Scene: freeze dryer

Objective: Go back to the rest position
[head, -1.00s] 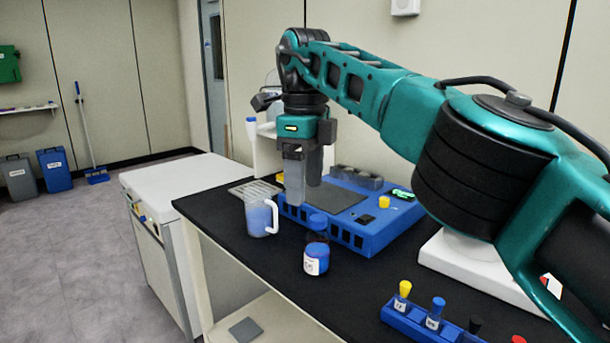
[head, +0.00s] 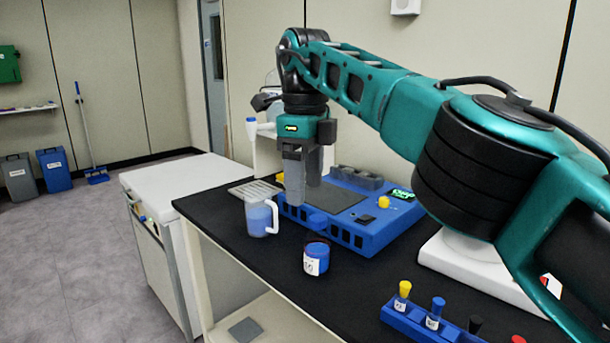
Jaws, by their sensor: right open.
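My left gripper is out of view.
A jug of blue liquid (head: 259,217) and a dark and blue labelled jar (head: 316,260) stand on the black worktop (head: 264,256) just in front of the gripper. A blue rack (head: 405,323) holds several coloured-cap vials at the front right. A white cabinet (head: 180,176) stands left of the bench.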

